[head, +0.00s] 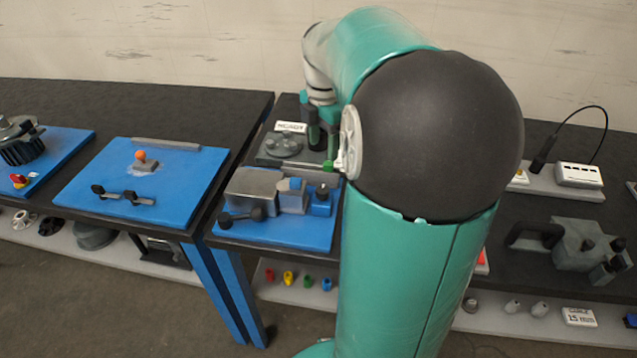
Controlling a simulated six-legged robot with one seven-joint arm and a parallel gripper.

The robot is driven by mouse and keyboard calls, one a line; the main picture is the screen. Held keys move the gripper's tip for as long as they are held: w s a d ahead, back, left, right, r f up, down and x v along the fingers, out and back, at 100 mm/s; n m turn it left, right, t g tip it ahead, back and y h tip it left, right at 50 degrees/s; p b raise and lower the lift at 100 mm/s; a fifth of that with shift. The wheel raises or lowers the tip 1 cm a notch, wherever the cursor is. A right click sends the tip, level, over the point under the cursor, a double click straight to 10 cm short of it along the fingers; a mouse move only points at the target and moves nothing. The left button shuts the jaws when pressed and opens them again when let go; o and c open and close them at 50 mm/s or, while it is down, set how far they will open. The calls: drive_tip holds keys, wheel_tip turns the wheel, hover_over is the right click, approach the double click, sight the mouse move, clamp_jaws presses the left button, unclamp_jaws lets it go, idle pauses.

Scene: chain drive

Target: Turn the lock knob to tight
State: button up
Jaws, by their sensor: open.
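My gripper (323,148) hangs in the middle of the head view, at the end of my green arm, over the right side of a dark grey plate (266,160). Its jaws are apart, and I see nothing held between them. A round grey lobed knob (283,145) lies on that plate, just left of my gripper. I cannot tell which one is the lock knob. My arm hides the area to the right, and no tight mark is readable.
A blue board (290,232) bears a grey vise-like block (254,190) and a black handle (240,216). A second blue board (150,180) with an orange-topped lever (142,158) lies left. Grey castings (577,245) stand right. A shelf (265,290) below holds small coloured parts.

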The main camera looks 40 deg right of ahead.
sight(323, 189)
wheel_tip(323, 189, down, 13)
drive_tip(key=shift+f, duration=0.1)
idle(0.3)
drive_tip(key=c, duration=1)
